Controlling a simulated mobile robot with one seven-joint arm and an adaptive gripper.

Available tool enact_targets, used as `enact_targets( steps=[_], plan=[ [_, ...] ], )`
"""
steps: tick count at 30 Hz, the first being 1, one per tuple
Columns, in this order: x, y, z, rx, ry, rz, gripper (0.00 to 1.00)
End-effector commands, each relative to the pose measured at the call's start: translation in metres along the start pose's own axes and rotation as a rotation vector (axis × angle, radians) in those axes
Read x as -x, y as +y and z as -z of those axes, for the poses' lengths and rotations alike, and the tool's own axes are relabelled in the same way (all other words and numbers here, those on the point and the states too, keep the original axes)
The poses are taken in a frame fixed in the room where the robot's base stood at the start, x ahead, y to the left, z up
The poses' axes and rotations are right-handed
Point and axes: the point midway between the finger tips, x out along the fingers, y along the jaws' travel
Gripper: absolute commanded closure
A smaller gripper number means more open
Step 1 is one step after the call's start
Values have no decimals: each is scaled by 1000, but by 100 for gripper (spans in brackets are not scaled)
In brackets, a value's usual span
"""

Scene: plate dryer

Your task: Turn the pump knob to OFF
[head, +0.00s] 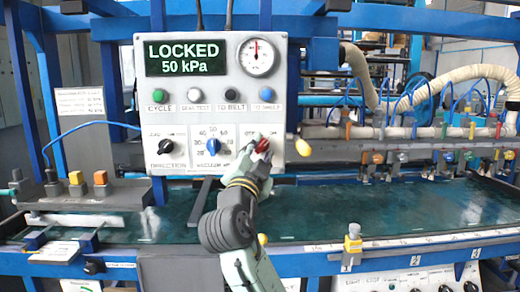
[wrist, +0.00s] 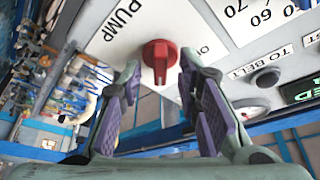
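The red pump knob (head: 263,145) is at the lower right of the white control panel (head: 215,80). In the wrist view the red knob (wrist: 159,54) sits next to the word PUMP, with its grip ridge running roughly up and down the picture. My gripper (wrist: 160,66) is open, with one fingertip on each side of the knob and a visible gap on both sides. In the head view my gripper (head: 258,152) hides part of the knob and the marks around it. Position lettering beside the knob is only partly readable, so I cannot tell its setting.
The panel display (head: 187,58) reads LOCKED 50 kPa, above several push buttons. A blue vacuum knob (head: 212,146) and a black direction knob (head: 165,147) are to the left. A glassy table (head: 350,212) lies below.

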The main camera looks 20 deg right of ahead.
Motion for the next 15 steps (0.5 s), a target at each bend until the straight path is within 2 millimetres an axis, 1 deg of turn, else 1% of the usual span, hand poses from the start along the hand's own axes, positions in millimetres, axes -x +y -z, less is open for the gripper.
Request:
enact_targets(
  steps=[6, 15],
  plan=[
    [0, 0, 0, 0, 0, 0, 69],
    [0, 0, 0, 1, 0, 0, 88]
  ],
)
